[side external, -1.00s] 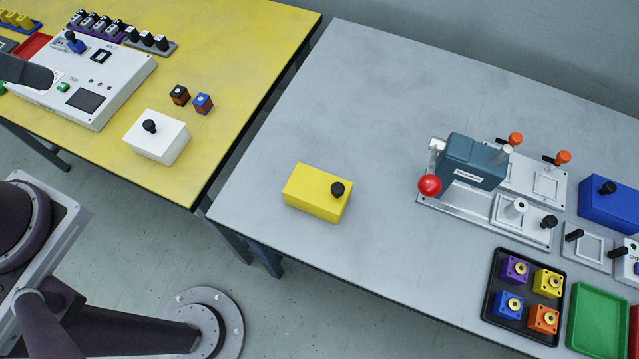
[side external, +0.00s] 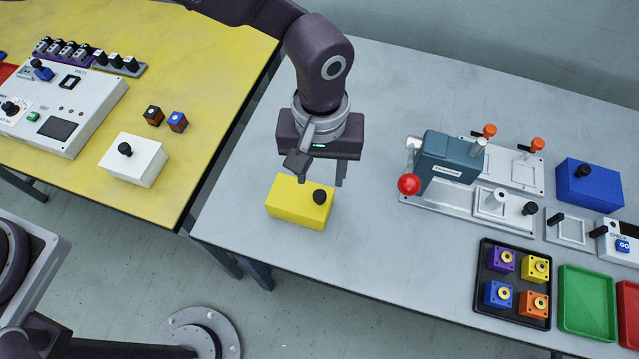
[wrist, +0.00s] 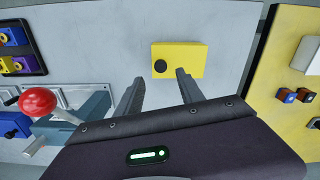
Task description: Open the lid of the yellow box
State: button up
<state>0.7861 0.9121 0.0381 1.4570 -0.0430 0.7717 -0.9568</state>
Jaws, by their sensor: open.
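The yellow box (side external: 296,210) stands closed on the grey table, with a black knob (side external: 320,197) near one end of its lid. In the side external view my gripper (side external: 318,178) is above and just behind the box, fingers pointing down, open and empty. In the wrist view the yellow box (wrist: 190,60) and its black knob (wrist: 160,66) lie ahead of the fingertips. There the gripper (wrist: 158,76) has its two fingers apart, with the knob between their lines. No contact with the knob shows.
A teal press (side external: 450,165) with a red ball handle (side external: 409,184) stands to the right of the box. Beyond it are a blue box (side external: 590,187), a black tray (side external: 490,300) of coloured blocks and a green tray (side external: 588,300). A white box (side external: 133,160) stands on the yellow table. Grey table around the yellow box is clear.

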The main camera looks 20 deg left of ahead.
aim_at(319, 195)
notch_tip(319, 195, down, 7)
jog(key=shift+r, duration=0.2)
jog(key=shift+c, duration=0.3)
grip_shut()
jog(key=shift+a, duration=0.1)
dwell(1.0)
